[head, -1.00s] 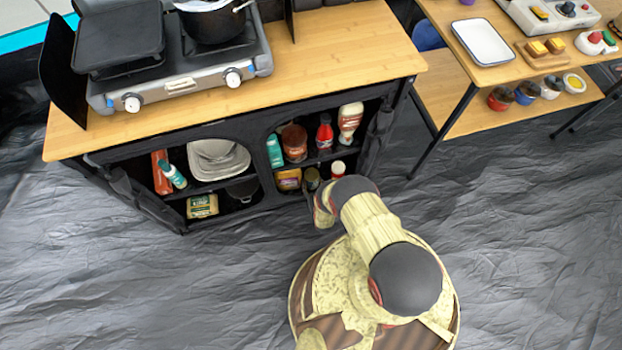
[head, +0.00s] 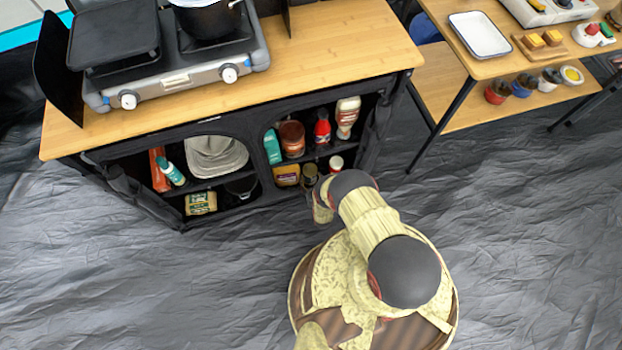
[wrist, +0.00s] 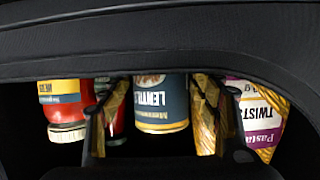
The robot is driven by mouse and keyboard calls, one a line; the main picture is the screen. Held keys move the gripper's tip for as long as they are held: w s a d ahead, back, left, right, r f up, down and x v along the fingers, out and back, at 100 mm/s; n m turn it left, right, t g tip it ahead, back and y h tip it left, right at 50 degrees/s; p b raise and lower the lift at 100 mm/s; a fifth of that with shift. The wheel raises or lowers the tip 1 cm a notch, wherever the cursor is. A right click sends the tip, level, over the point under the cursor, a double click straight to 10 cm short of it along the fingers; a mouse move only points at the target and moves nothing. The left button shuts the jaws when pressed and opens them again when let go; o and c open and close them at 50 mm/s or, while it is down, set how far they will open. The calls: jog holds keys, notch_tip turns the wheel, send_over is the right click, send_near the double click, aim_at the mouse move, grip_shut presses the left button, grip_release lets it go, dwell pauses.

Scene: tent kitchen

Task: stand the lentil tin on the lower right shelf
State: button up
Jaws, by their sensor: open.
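The lentil tin (wrist: 160,100), dark blue with a cream band and gold rim, shows in the wrist view with its label upside down. In the head view it is the dark tin with a gold lid (head: 310,173), at the lower right shelf (head: 323,180) of the black cabinet. My gripper (wrist: 160,118) is open, with one gold-patterned finger on each side of the tin and dark gaps between. In the head view my gripper (head: 318,200) is at the cabinet's front, partly hidden by my arm.
A pasta twists pack (wrist: 260,115) and a red container (wrist: 65,110) flank the tin closely. Bottles and jars (head: 292,140) fill the shelf above. A black shelf edge (wrist: 160,45) crosses the wrist view. The floor in front is clear.

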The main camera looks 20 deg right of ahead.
jog(key=p+v, duration=0.4)
jog(key=v, duration=0.8)
